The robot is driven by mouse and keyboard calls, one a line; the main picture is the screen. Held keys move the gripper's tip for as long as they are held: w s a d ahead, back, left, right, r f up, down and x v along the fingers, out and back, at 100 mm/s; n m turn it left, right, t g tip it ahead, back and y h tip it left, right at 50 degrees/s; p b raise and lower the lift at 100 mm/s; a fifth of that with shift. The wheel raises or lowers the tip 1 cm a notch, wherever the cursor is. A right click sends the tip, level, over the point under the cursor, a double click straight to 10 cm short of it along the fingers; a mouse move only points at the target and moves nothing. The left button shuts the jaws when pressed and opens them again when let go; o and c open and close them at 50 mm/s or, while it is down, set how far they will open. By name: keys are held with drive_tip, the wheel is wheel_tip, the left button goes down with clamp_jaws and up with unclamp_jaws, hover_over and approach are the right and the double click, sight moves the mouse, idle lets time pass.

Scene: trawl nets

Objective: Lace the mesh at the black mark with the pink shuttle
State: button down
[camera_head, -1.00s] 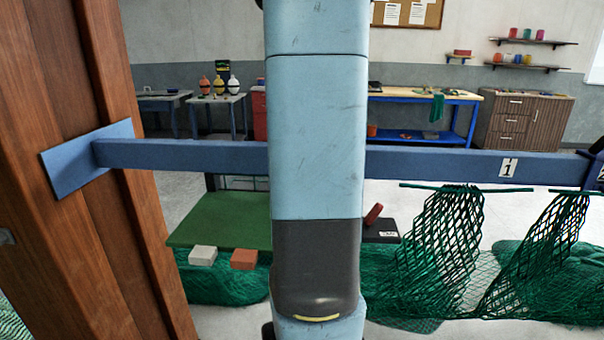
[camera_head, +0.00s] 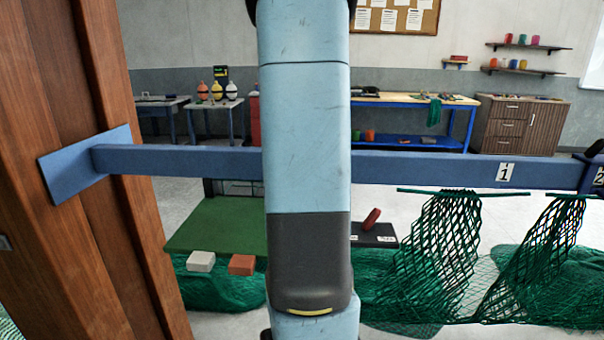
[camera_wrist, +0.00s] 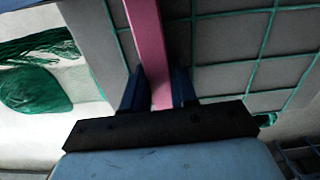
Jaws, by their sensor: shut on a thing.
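The pink shuttle (camera_wrist: 150,40) is gripped between the two dark fingers of my gripper (camera_wrist: 158,88) in the wrist view and runs up out of the top edge. A mesh of green twine (camera_wrist: 250,60) with large squares lies over or in front of grey panels, on both sides of the shuttle. I cannot tell whether the shuttle touches the mesh. No black mark can be made out. In the head view my arm hides my gripper and the shuttle; a small part of a green-lined mesh (camera_head: 236,187) shows just left of my arm.
A blue bar (camera_head: 430,167) crosses the head view from a wooden post (camera_head: 85,180). Green nets (camera_head: 440,250) hang from it at right. A green board (camera_head: 215,225) with a white block (camera_head: 201,261) and an orange block (camera_head: 242,264) stands left of my arm.

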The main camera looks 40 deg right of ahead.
drive_tip(key=shift+w+d, duration=1)
drive_tip(key=shift+d, duration=0.15)
wheel_tip(320, 180, up, 15)
idle(1.5)
drive_tip(key=shift+a+r, duration=0.1)
drive_tip(key=s+a, duration=1.5)
drive_tip(key=a, duration=0.3)
drive_tip(key=shift+s, duration=0.25)
idle(1.6)
idle(0.4)
